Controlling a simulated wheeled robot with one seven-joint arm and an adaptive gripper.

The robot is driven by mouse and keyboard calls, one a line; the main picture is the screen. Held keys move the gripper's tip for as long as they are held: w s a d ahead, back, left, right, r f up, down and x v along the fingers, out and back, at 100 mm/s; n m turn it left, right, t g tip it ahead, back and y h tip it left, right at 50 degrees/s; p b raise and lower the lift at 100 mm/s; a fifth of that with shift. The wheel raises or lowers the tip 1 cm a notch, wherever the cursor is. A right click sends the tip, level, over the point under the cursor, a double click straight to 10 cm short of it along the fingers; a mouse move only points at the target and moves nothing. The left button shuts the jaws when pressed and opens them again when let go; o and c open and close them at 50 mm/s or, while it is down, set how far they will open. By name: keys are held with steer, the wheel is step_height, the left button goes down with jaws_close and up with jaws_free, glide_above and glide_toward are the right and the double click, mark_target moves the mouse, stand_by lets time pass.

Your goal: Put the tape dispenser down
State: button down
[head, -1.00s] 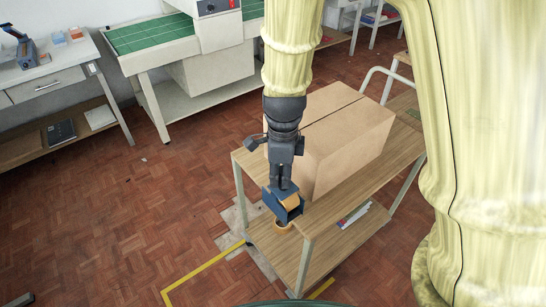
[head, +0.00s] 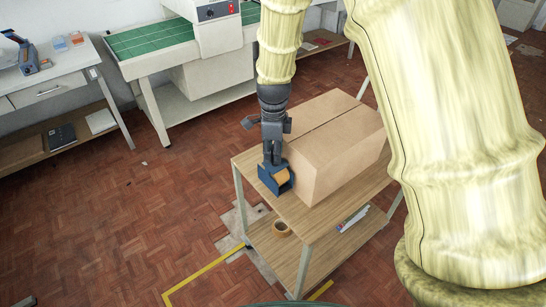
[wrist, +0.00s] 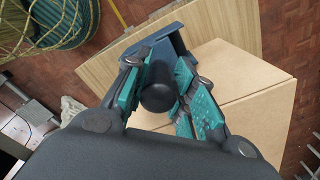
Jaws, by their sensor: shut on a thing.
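The tape dispenser (head: 270,178) is dark blue with a roll of tan tape in it. My gripper (head: 273,160) is shut on it. The dispenser is at the near left part of the wooden cart's top shelf (head: 315,222), just left of the cardboard box (head: 335,145). I cannot tell whether its underside touches the shelf. In the wrist view, my gripper's teal-padded fingers (wrist: 162,92) close around a dark round part, with the blue dispenser body (wrist: 165,45) beyond them.
A roll of tape (head: 281,228) and some papers (head: 352,218) lie on the cart's lower shelf. The box fills much of the top shelf; bare wood shows along its near side. A green-topped machine table (head: 150,38) and a grey desk (head: 60,75) stand behind.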

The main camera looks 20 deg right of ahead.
steer(key=shift+f+p, duration=0.35)
steer(key=shift+f, duration=1.2)
steer(key=c, duration=1.2)
jaws_free()
step_height(320, 180, up, 12)
steer(key=shift+s+r+b, duration=0.1)
steer(key=shift+b, duration=0.95)
